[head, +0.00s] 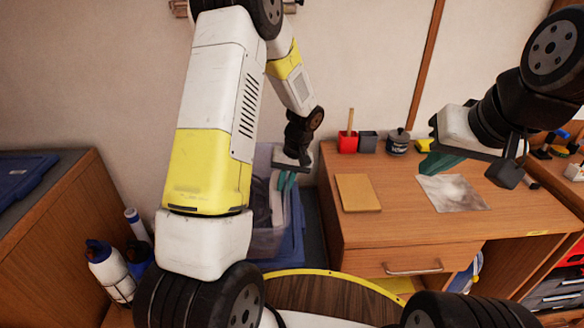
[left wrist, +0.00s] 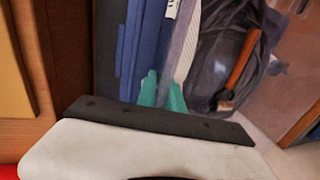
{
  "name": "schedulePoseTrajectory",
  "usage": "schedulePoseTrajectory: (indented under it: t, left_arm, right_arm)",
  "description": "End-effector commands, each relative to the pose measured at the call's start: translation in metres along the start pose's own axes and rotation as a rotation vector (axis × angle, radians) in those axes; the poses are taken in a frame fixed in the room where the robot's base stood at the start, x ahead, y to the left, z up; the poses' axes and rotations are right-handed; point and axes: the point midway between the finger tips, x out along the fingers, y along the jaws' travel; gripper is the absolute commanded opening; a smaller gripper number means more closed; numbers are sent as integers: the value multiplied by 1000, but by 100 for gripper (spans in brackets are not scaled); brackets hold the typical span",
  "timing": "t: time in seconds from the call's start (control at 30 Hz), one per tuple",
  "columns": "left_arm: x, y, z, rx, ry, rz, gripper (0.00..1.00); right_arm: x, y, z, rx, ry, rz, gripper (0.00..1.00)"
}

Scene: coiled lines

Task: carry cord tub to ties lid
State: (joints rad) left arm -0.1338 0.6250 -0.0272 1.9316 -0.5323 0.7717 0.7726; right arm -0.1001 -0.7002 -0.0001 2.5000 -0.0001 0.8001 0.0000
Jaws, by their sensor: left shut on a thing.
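A clear translucent tub (head: 262,240) with dark grey contents stands in the gap between the left cabinet and the desk, partly hidden behind my left arm. In the left wrist view, dark grey material (left wrist: 212,75) and an orange strip (left wrist: 243,62) show inside it. A blue lid-like piece (head: 291,246) shows beneath and beside the tub. My left gripper (head: 287,181) points down at the tub's right wall, its teal fingers shut on it; they also show in the left wrist view (left wrist: 162,95). My right gripper (head: 438,163) hangs above the desk; its finger gap is unclear.
The desk (head: 410,225) holds a tan board (head: 357,193), a grey sheet (head: 452,192), a red pot (head: 347,145), a grey cup (head: 368,143) and a dark jar (head: 398,143). Another blue lid (head: 30,178) lies on the left cabinet. Bottles (head: 110,270) stand beside that cabinet.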

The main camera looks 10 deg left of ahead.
Motion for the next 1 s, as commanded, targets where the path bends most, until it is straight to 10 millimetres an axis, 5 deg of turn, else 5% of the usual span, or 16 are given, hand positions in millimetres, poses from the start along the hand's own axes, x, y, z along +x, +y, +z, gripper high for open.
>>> schedulePoseTrajectory:
  t: [0.47, 0.5, 0.6, 1.0]
  left_arm:
    - [8, 3, 0, 0, 2, -1, 0]
    - [8, 3, 0, 0, 1, 1, 17]
    - [8, 3, 0, 0, 1, 1, 33]
    - [1, 2, 0, -1, 1, 1, 33]
  right_arm:
    - [0, 0, 0, 0, 0, 0, 0]
    - [0, 0, 0, 0, 0, 0, 0]
    - [0, 0, 0, 0, 0, 0, 0]
    - [0, 0, 0, 0, 0, 0, 0]
